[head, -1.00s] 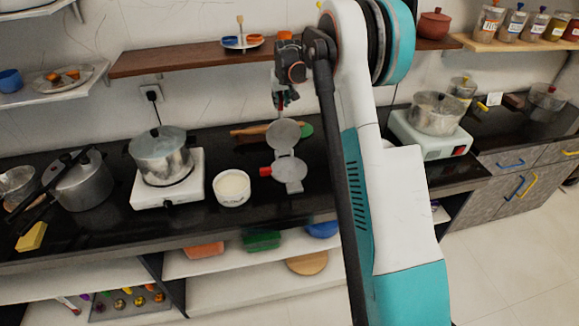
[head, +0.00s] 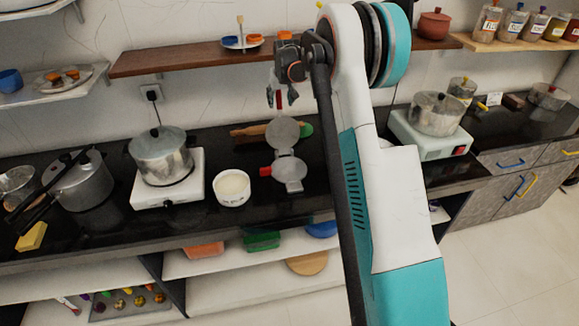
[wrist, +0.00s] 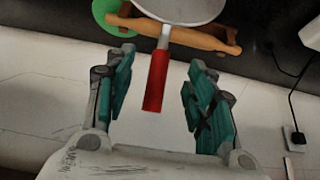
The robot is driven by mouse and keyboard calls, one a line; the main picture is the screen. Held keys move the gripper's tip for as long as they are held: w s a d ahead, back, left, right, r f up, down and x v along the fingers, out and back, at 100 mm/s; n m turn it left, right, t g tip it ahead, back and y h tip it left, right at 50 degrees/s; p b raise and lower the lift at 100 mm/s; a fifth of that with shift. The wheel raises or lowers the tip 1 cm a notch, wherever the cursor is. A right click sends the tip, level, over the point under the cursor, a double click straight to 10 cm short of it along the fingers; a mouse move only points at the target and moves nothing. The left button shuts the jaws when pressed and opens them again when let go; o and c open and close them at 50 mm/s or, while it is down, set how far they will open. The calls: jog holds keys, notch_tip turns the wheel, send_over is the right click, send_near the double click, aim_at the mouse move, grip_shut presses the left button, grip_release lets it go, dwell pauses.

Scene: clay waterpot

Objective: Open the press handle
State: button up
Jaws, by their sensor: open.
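The press on the dark counter has two grey round plates, the upper plate (head: 283,131) and the lower plate (head: 290,170), spread apart and joined by a hinge. A short red handle (head: 265,171) sticks out left of the lower plate. My gripper (head: 281,102) is above the upper plate, its fingers apart and empty. In the wrist view, a long red handle (wrist: 156,82) runs from a grey plate (wrist: 182,9) toward my gripper and shows between the open fingers, touching neither. Its exact depth relative to the fingertips is hard to tell.
A wooden rolling pin (head: 250,130) and a green round thing (head: 305,130) lie behind the press. A white bowl (head: 231,190) stands to its left, near a pot (head: 160,158) on a white stove. A brown shelf (head: 190,59) hangs on the wall behind my gripper.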

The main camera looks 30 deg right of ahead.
jog(key=p+v, duration=0.3)
jog(key=v, duration=0.5)
dwell(0.7)
jog(key=shift+r, duration=0.1)
dwell(0.3)
jog(key=s+a+r+n+b, duration=0.1)
jog(key=s+a+r, duration=0.3)
jog(key=s+a, duration=0.25)
jog(key=s+a+r+t+y, duration=0.1)
jog(key=s+a+r, duration=0.2)
jog(key=s+a, duration=0.3)
jog(key=s+a+r+n+b, duration=0.1)
jog(key=s+a+r, duration=0.35)
jog(key=s, duration=0.35)
jog(key=s+a+f+b, duration=0.1)
jog(key=s+a+f, duration=0.2)
jog(key=s, duration=0.9)
jog(key=s+a+f+n+b, duration=0.1)
jog(key=s+a+f, duration=0.2)
jog(key=s+f, duration=0.4)
jog(key=s, duration=0.6)
jog(key=shift+a+t+y+b, duration=0.3)
jog(key=shift+b, duration=0.1)
jog(key=shift+s+f, duration=0.1)
jog(key=shift+f, duration=0.05)
